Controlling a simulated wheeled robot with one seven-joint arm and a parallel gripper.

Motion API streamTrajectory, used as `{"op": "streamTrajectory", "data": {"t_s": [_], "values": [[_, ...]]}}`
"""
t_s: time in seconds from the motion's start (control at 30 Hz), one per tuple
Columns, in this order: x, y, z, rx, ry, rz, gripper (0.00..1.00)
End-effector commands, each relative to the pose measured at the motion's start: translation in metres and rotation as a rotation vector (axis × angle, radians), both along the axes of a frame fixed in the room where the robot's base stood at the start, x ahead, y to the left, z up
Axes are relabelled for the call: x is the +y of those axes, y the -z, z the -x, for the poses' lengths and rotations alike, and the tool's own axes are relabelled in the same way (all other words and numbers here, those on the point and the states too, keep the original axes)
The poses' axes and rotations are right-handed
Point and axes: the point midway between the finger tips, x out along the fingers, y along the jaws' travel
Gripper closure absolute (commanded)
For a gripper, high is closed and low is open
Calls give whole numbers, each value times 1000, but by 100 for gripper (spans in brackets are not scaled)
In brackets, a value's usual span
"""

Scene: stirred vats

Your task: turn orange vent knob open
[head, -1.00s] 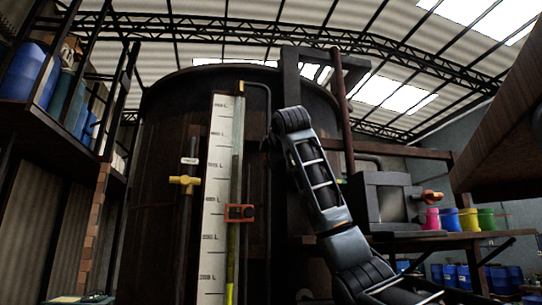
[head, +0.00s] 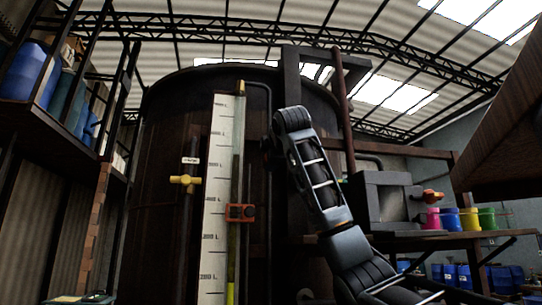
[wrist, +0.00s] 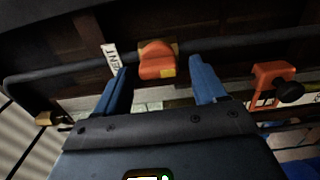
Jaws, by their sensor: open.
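In the wrist view, an orange knob (wrist: 157,60) with a yellow patch sits on a dark surface. A white label reading VENT (wrist: 112,58) is beside it on the left. My gripper (wrist: 168,82) is open, with its two blue fingers apart. The knob shows between and just beyond the fingertips; I see no clear contact. In the head view my arm rises in front of the dark vat (head: 165,120); the fingers cannot be made out there.
An orange clamp with a black knob (wrist: 272,85) is right of the fingers in the wrist view. In the head view, a white level scale (head: 215,200), a yellow valve handle (head: 186,180) and a grey box (head: 385,200) stand near my arm. Coloured pots (head: 450,219) sit on a shelf.

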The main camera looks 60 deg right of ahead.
Motion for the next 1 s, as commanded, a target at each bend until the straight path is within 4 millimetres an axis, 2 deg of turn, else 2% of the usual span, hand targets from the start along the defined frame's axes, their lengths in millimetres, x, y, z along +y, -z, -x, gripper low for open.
{"op": "streamTrajectory", "data": {"t_s": [0.17,0.6,1.0], "values": [[7,1,6,-2,0,2,30],[55,1,46,-1,0,2,30],[60,0,51,0,0,0,30]]}}
